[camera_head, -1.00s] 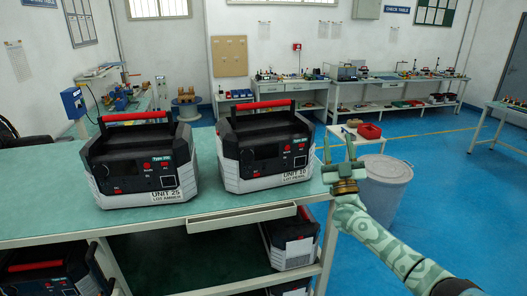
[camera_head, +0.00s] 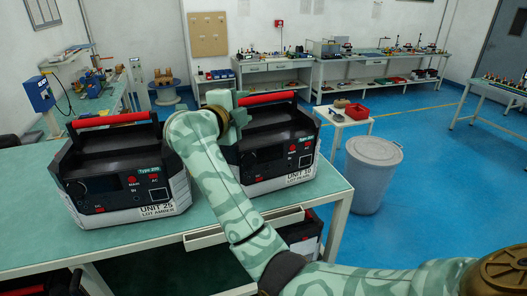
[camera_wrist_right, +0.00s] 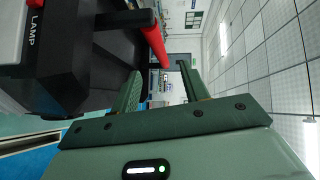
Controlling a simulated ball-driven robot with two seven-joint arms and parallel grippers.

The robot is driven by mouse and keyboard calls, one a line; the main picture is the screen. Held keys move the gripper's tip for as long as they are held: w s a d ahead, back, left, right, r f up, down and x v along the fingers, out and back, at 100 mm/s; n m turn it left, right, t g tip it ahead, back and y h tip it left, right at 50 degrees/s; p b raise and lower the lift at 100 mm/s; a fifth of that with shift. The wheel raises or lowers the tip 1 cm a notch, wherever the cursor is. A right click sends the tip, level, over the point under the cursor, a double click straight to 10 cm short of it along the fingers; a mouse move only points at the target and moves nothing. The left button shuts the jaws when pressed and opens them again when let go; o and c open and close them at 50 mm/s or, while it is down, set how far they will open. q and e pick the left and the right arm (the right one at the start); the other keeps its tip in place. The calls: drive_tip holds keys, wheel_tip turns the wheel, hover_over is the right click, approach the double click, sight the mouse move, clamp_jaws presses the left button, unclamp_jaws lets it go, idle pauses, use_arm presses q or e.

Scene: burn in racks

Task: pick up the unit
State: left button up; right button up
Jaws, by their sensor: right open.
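Two black and grey box units with red top handles stand upright on the green-topped table (camera_head: 30,205). My right gripper (camera_head: 238,106) is at the left end of that handle, open. In the right wrist view its two fingers (camera_wrist_right: 160,88) point ahead with the handle before them; whether they touch it I cannot tell. My left gripper is not in view.
More units sit on the shelf under the table (camera_head: 302,238). A drawer (camera_head: 240,228) stands slightly out at the table front.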

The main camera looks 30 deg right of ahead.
sight(259, 100)
drive_tip(key=x, duration=0.5)
drive_tip(key=shift+w, duration=0.15)
drive_tip(key=shift+w+d+p, duration=0.2)
drive_tip(key=shift+d+p, duration=0.15)
drive_tip(key=shift+p, duration=0.1)
drive_tip(key=p+x, duration=0.1)
drive_tip(key=x, duration=0.2)
drive_tip(key=shift+w+d+f, duration=0.1)
drive_tip(key=shift+d, duration=0.35)
drive_tip(key=shift+w+d+f, duration=0.15)
drive_tip(key=shift+w+d, duration=0.05)
drive_tip(key=shift+a, duration=0.15)
drive_tip(key=c, duration=0.4)
clamp_jaws()
drive_tip(key=shift+r, duration=0.3)
